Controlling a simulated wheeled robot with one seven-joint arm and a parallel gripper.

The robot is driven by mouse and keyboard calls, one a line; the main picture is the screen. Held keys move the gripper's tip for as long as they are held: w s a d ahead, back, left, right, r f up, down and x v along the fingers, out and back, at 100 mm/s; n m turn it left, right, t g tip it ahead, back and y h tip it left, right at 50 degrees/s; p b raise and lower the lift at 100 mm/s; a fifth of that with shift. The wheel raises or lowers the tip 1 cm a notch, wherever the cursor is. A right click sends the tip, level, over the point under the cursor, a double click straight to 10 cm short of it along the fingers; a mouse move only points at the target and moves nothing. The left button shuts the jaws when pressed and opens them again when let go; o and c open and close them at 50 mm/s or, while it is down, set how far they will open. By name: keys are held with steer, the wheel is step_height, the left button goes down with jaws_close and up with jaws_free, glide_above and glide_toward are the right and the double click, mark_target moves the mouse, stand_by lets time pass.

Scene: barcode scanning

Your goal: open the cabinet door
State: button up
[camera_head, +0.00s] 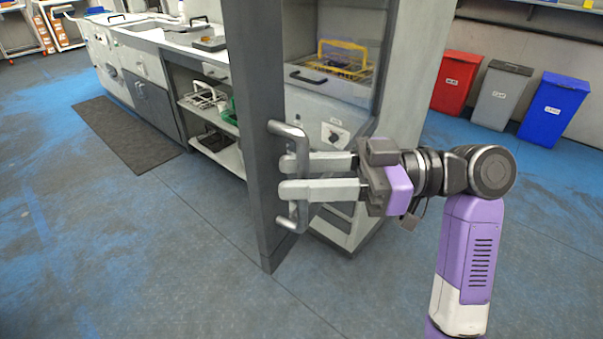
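The cabinet door (255,90) is a tall dark grey panel standing ajar, swung out from the cabinet (408,70). The light interior shows to its right. A silver vertical bar handle (300,142) is fixed to the door. My gripper (281,175) comes from the right, its two pale fingers level and one above the other, with a gap between them. The fingers reach across the handle bar, tips close to the door. Part of the bar is hidden by the fingers, and I cannot tell whether they touch it.
Inside the cabinet are a yellow wire basket (345,58) and a drawer front with a black handle. A counter with open shelves (205,105) stands behind the door at left. Red, grey and blue bins (553,110) line the right wall. The floor in front is clear.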

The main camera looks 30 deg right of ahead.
steer(key=v, duration=0.7)
steer(key=shift+s+d, duration=0.2)
steer(key=shift+d, duration=0.15)
stand_by(0.5)
